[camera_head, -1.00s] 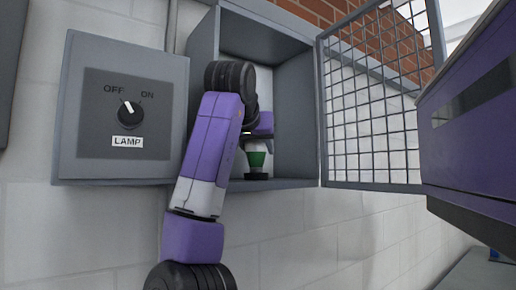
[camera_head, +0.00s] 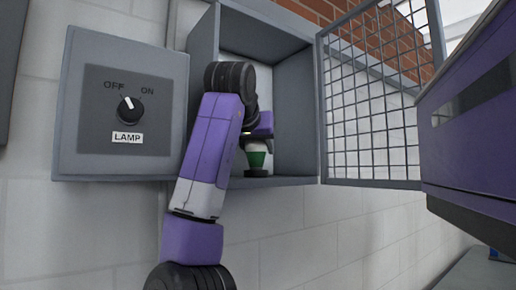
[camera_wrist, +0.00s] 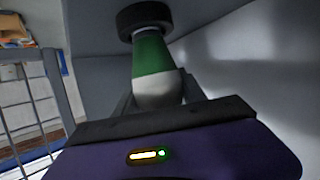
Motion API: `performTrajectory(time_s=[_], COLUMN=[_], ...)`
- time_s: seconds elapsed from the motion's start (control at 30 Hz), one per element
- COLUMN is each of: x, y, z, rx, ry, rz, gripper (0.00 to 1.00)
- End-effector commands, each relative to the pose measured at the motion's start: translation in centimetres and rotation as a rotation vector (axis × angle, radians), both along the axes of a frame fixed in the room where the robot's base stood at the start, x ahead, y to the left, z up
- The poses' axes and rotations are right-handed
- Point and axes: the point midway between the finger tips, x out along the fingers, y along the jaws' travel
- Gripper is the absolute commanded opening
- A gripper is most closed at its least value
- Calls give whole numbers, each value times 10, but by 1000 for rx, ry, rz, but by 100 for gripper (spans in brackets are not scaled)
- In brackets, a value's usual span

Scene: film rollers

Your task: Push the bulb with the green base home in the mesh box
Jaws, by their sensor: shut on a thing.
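The bulb has a green base (camera_head: 256,159) and a white glass part, and it stands upright inside the mesh box (camera_head: 298,110). Its green base faces down onto a dark round holder (camera_head: 257,172) at the box floor. In the wrist view the bulb (camera_wrist: 155,62) appears inverted, green end up against the black ring of the holder (camera_wrist: 144,18). My gripper (camera_wrist: 159,92) is shut on the white part, one finger on each side. I cannot tell how deep the base sits. In the head view my arm hides most of my gripper.
The box's mesh door (camera_head: 370,110) is swung open to the right. A grey panel with a lamp switch (camera_head: 130,110) is left of the box, its knob toward OFF. My arm covers the box's left part; the right part looks empty.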

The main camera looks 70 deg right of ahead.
Motion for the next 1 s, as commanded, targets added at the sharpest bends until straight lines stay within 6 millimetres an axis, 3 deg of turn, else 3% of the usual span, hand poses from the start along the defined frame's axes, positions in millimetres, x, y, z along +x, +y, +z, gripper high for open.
performTrajectory(time_s=[0.37,0.4,0.5,0.73,0.87,1.0], x=[1,1,1,0,0,0], y=[-1,-1,-1,-1,-1,-1], z=[-7,-7,-7,-4,-4,-3], rx=[16,17,15,9,8,7], ry=[7,7,6,4,4,4], rz=[-2,-2,-1,-1,-1,0], gripper=[6,54,74,74,99,99])
